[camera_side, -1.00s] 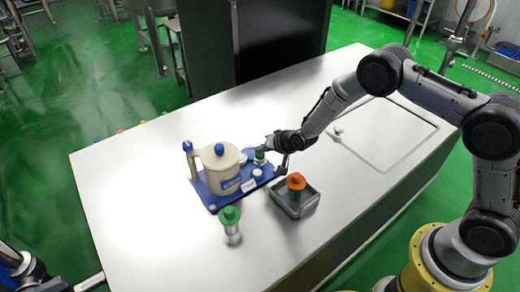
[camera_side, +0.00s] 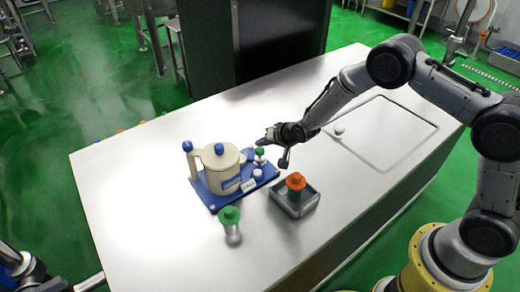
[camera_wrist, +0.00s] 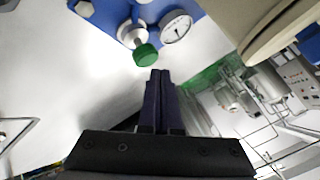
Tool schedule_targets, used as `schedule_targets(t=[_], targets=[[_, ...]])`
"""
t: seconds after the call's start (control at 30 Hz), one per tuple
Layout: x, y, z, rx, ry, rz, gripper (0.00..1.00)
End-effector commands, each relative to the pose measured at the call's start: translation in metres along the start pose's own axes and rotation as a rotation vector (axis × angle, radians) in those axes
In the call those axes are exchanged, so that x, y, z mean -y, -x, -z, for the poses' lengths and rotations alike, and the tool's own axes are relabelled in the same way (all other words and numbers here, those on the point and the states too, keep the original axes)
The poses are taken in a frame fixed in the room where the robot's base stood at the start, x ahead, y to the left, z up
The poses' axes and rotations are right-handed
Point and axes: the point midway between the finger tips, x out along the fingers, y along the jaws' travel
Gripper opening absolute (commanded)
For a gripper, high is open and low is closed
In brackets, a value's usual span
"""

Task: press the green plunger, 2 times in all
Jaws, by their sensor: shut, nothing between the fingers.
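The green plunger (camera_side: 259,151) stands on the blue base (camera_side: 211,200), beside a cream jug (camera_side: 220,168) with blue knobs. In the wrist view the plunger's green knob (camera_wrist: 146,55) sits on a silver stem, just beyond my fingertips. My gripper (camera_side: 266,140) is shut and empty. It is above the plunger, with a visible gap between them. In the wrist view my closed fingers (camera_wrist: 161,76) point at the knob without clearly touching it.
A grey tray (camera_side: 306,206) holds an orange-topped item (camera_side: 296,182). A round gauge (camera_wrist: 176,26) is next to the plunger. The table's left part is clear.

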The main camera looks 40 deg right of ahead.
Motion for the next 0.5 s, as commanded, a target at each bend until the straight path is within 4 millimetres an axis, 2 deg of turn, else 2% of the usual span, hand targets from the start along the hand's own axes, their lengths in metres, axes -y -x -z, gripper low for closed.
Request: schedule_targets(t=[0.27, 0.5], targets=[[0.001, 0.001, 0.001, -0.001, 0.0, 0.001, 0.0], [0.011, 0.014, 0.011, -0.003, 0.0, 0.002, 0.0]])
